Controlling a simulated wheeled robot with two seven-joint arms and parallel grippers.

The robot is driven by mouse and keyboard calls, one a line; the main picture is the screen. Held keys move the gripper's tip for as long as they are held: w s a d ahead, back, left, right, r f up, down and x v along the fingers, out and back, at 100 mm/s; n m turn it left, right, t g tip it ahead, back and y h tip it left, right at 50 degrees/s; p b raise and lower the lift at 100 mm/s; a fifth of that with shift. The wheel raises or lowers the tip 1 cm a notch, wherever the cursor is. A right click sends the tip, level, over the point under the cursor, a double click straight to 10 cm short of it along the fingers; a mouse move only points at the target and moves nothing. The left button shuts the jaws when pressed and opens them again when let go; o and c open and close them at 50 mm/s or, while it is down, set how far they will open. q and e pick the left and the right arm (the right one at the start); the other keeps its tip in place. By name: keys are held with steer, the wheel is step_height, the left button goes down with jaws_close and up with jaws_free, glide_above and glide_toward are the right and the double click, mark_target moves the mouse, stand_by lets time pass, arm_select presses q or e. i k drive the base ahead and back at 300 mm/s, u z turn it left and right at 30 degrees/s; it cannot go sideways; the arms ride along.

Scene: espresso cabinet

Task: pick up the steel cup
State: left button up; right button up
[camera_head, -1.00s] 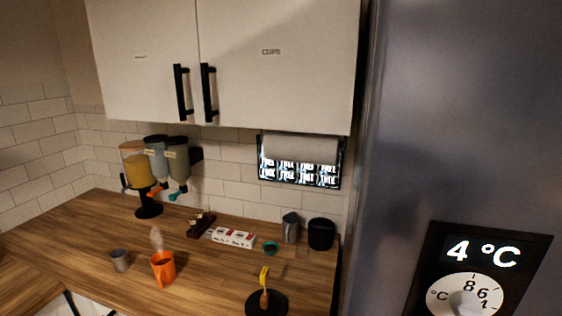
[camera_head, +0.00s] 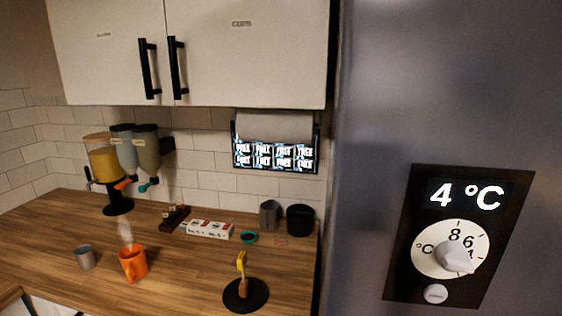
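A small grey metallic cup (camera_head: 84,258) stands upright on the wooden counter at the lower left, just left of an orange mug. A taller grey metallic vessel (camera_head: 269,215) stands at the back right of the counter, beside a black container. Either could be the steel cup; the view does not settle which. Neither of my grippers shows in the head view.
The orange mug (camera_head: 132,263) and a black round stand (camera_head: 245,294) with a yellow-topped tool are at the counter's front. Dispensers (camera_head: 107,160), a white box (camera_head: 207,230) and a black container (camera_head: 300,220) stand behind. A fridge (camera_head: 380,120) borders the right.

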mark_target(84, 255)
steer(key=u, duration=1.4)
